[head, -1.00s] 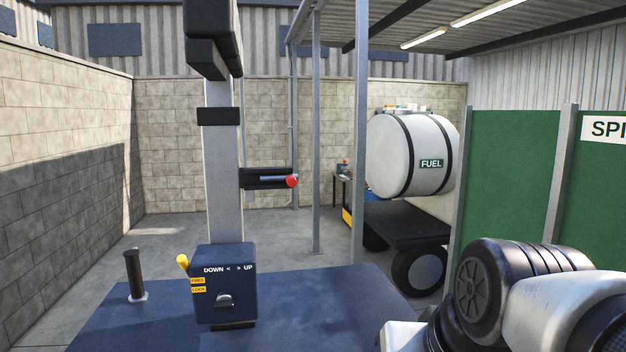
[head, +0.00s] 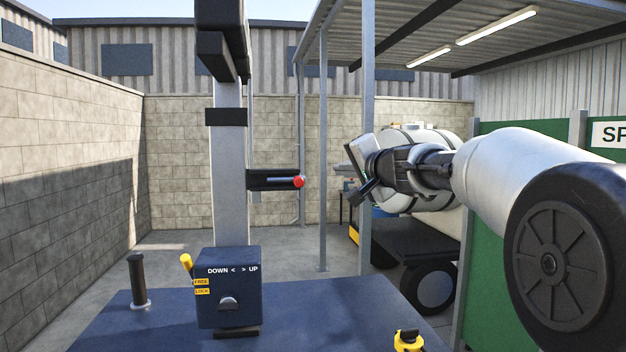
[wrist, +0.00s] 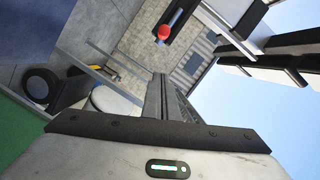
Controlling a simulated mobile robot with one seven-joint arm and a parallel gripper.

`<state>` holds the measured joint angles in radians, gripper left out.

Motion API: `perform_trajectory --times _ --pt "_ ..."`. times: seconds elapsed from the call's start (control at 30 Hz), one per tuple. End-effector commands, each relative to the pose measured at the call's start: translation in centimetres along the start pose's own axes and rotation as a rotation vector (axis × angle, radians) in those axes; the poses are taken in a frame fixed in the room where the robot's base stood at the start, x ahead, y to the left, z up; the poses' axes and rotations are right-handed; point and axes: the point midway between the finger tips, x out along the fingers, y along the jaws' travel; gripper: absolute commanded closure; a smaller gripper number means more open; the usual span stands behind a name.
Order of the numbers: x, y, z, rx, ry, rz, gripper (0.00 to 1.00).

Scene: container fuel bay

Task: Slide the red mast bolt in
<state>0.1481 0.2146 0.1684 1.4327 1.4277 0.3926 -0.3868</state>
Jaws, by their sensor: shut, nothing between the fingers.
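The red mast bolt (head: 299,182) has a red knob and a grey rod. It lies level in a black bracket (head: 258,186) that sticks out to the right of the grey mast (head: 228,155). The knob is at the bracket's right end, with the rod showing along the bracket. In the wrist view the red knob (wrist: 163,33) is near the top centre, apart from the fingers. My gripper (head: 345,170) is to the right of the knob in the head view, shut and empty. The fingers (wrist: 170,98) also show in the wrist view.
A dark blue control box (head: 229,288) marked DOWN and UP, with a yellow lever (head: 186,262), stands on the blue deck (head: 310,310). A black post (head: 137,280) stands left of it. A grey roof post (head: 367,240) and the fuel tank (head: 405,205) are behind my gripper.

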Motion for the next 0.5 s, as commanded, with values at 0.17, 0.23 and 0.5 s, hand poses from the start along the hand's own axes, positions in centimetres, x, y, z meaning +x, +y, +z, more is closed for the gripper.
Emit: perform_trajectory --times 0.17,0.23,0.5 --pt "0.6 -0.1 0.0 0.000 -0.002 0.000 1.00" --pt "1.5 -0.1 0.0 0.001 -0.003 0.001 1.00" --pt "7.0 -0.4 0.0 0.001 -0.006 0.001 1.00"
